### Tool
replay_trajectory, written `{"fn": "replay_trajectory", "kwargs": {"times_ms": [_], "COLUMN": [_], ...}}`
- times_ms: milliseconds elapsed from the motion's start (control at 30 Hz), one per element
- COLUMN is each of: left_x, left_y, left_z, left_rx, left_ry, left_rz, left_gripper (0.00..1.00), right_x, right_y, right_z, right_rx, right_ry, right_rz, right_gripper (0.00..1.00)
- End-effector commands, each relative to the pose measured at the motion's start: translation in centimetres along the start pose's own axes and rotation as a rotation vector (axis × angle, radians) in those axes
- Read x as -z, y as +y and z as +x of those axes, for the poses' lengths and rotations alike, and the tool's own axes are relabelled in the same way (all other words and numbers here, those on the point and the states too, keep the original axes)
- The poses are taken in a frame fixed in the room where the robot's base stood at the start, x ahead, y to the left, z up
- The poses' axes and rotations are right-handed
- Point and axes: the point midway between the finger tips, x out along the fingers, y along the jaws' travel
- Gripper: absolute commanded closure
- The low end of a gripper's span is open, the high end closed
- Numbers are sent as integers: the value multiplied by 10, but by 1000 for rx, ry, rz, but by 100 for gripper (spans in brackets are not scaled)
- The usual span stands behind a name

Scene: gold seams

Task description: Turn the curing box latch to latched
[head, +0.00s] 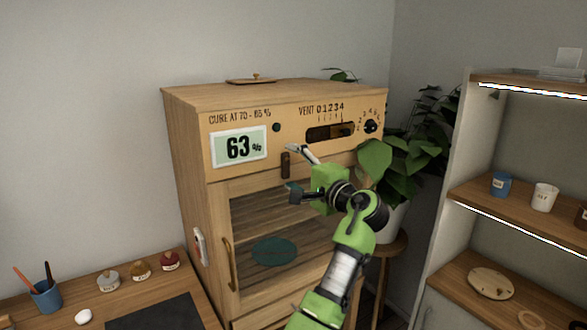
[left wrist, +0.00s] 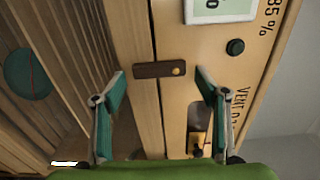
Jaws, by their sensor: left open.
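The curing box (head: 185,170) is a wooden cabinet with a glazed door. Its latch (head: 286,165) is a small dark brown bar, upright in the head view, at the seam between the control panel and the door top. In the left wrist view the latch (left wrist: 150,70) lies across the seam, with a brass pivot at its panel end. My left gripper (head: 291,168) is open and empty in front of the latch. In the left wrist view its teal fingertips (left wrist: 160,77) stand either side of the latch with gaps, apart from it. My right gripper is out of view.
The panel carries a 63% display (head: 238,147), a vent slider (head: 330,132) and a knob (head: 371,126). The door has a brass handle (head: 228,264). A potted plant (head: 400,165) and a shelf (head: 535,207) stand right. A desk (head: 85,300) with jars is left.

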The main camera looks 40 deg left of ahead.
Motion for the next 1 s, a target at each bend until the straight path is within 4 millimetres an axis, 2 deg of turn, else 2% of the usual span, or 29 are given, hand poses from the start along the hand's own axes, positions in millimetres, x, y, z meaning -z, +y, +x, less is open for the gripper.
{"fn": "replay_trajectory", "kwargs": {"times_ms": [167, 400, 600, 767, 1000], "left_x": [1, 1, 1, 0, 0], "left_y": [1, 1, 1, 0, 0], "left_z": [-22, -74, -106, -116, -117], "left_rx": [-1, -1, 0, 0, 1], "left_ry": [3, 3, 2, 0, 0], "left_rz": [1, -1, 1, 1, 0], "left_gripper": [33, 33, 33, 33, 33], "right_x": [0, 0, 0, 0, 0], "right_y": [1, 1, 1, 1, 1], "right_z": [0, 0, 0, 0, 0], "right_rx": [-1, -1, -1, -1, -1], "right_ry": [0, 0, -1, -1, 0], "right_rz": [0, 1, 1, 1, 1], "right_gripper": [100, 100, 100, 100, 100]}}
